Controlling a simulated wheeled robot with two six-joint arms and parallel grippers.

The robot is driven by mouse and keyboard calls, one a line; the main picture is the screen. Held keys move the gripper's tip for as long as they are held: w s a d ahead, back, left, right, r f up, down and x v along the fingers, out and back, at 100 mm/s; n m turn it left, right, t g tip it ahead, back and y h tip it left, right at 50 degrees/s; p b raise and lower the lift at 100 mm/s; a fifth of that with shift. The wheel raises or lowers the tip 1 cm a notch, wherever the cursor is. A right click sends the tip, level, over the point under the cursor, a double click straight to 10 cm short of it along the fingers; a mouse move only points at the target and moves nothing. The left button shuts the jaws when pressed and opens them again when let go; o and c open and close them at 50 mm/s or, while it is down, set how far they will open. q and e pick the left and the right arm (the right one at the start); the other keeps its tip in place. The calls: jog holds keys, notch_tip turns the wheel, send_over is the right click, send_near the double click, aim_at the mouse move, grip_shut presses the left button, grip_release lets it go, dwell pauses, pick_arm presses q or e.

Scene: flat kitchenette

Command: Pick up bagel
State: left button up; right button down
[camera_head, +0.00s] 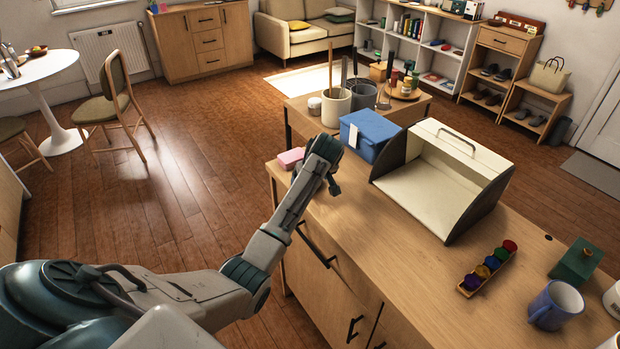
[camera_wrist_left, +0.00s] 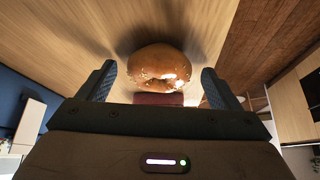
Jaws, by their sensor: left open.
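The bagel (camera_wrist_left: 158,66) is a round, glossy brown piece with pale specks on the wooden counter. In the left wrist view it lies ahead of my left gripper (camera_wrist_left: 160,88), centred between its two fingers. The fingers are apart, with a gap between each and the bagel, and hold nothing. In the head view my left gripper (camera_head: 333,187) is over the counter's left part, by the bread box. I cannot make out the bagel in the head view; my left arm may hide it. My right gripper is in neither view.
An open cream bread box (camera_head: 470,150) stands on the counter (camera_head: 400,255), with a blue box (camera_head: 371,130) behind it. A pink block (camera_head: 290,157) lies at the counter's left edge. A capsule rack (camera_head: 487,267), green box (camera_head: 577,262) and blue mug (camera_head: 555,304) stand right.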

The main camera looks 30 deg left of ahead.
pick_arm(q)
jog(key=shift+w+f, duration=0.1)
jog(key=shift+f, duration=0.05)
jog(key=shift+c, duration=0.5)
jog(key=c, duration=0.6)
jog(key=shift+r, duration=0.2)
